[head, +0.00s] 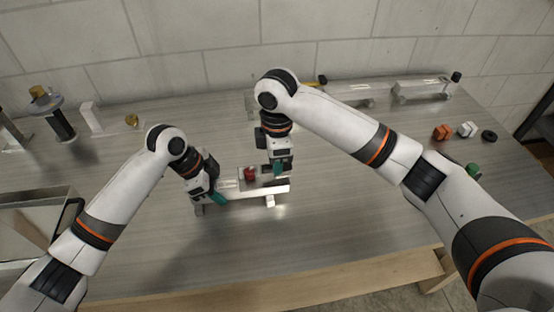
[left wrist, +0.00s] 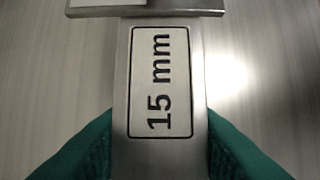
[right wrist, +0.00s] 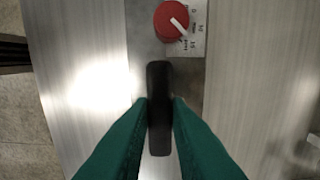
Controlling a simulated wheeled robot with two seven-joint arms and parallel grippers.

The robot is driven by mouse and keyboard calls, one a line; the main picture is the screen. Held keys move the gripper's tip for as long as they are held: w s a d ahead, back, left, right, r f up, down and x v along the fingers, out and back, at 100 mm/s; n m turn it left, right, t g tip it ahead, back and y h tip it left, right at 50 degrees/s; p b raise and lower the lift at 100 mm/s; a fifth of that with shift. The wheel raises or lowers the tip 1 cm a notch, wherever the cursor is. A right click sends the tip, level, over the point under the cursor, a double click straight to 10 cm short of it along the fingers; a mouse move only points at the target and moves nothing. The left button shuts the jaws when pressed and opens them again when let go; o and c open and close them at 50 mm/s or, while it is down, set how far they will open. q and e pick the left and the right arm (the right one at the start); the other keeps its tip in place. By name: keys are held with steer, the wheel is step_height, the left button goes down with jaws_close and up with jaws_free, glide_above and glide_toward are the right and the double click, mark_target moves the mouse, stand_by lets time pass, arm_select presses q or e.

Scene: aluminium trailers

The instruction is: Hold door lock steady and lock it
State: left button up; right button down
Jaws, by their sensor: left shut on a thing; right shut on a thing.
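The door lock is a low metal fixture (head: 262,190) on the grey table, with a red knob (head: 250,174) on top. My left gripper (head: 215,196) is shut on its left end; the left wrist view shows a metal bar labelled "15 mm" (left wrist: 160,82) between the green fingers. My right gripper (head: 277,168) is shut on a black handle (right wrist: 158,95) at the right of the fixture. In the right wrist view the red knob (right wrist: 171,20), with a white pointer, sits beyond the handle next to a printed scale. The fingers partly hide both gripped parts.
Metal fixtures (head: 420,88) stand along the back by the block wall. Orange (head: 441,132), white (head: 466,129), black (head: 489,136) and green (head: 473,170) pieces lie at the right. A black stand (head: 62,127) is at the left. The table's front middle is clear.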

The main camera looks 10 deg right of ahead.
arm_select(q)
steer(key=shift+s, duration=0.1)
arm_select(e)
steer(key=shift+a+r, duration=0.1)
steer(key=c, duration=1.4)
jaws_free()
steer(key=shift+o, duration=0.2)
step_height(320, 180, up, 12)
arm_select(q)
steer(key=o, duration=1.3)
steer(key=shift+r, duration=0.1)
